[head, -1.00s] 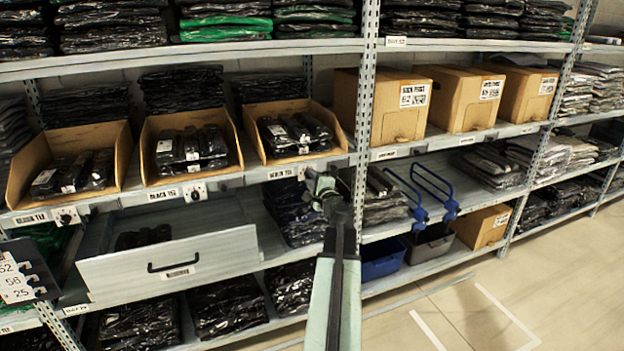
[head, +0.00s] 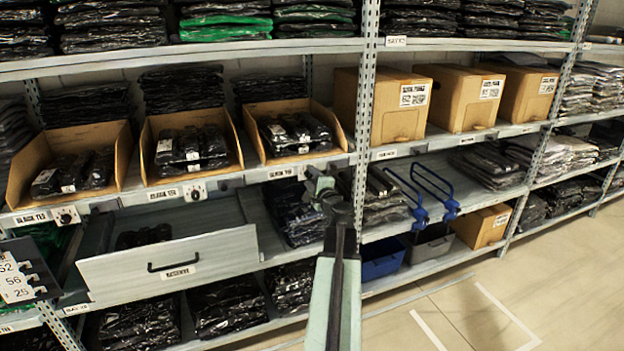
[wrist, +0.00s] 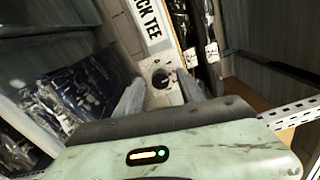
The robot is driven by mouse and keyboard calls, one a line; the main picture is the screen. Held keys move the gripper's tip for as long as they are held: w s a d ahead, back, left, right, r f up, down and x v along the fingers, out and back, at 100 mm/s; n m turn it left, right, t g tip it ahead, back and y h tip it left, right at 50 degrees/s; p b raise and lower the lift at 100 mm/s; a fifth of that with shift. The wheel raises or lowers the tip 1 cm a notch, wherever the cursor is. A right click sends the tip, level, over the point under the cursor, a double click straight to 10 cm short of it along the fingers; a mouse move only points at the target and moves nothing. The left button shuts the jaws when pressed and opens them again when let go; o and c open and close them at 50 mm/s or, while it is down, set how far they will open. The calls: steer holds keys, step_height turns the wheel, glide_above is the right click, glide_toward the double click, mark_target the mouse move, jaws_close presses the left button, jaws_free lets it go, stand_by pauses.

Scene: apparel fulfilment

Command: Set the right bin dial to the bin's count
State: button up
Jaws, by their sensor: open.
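The right bin (head: 257,148) is an open cardboard bin on the middle shelf. It holds several dark bagged packs with white tags. My gripper (head: 318,180) is at the shelf edge below it and hides that bin's dial in the head view. In the wrist view, a dark round dial (wrist: 160,78) on a pale plate sits beside a label (wrist: 148,20) whose visible part reads "CK TEE". The open fingers of my gripper (wrist: 160,90) stand on either side of the dial. I cannot tell whether they touch it, and its setting is too small to read.
The left bin dial (head: 66,216) and middle bin dial (head: 195,191) sit on the same shelf edge. A grey drawer (head: 220,250) stands pulled out below, left of my arm. A metal upright (head: 366,90) and blue hooks (head: 420,205) are to the right. Floor is clear at lower right.

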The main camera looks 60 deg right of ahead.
steer(key=v, duration=0.7)
steer(key=shift+s+a, duration=0.25)
steer(key=shift+a, duration=0.05)
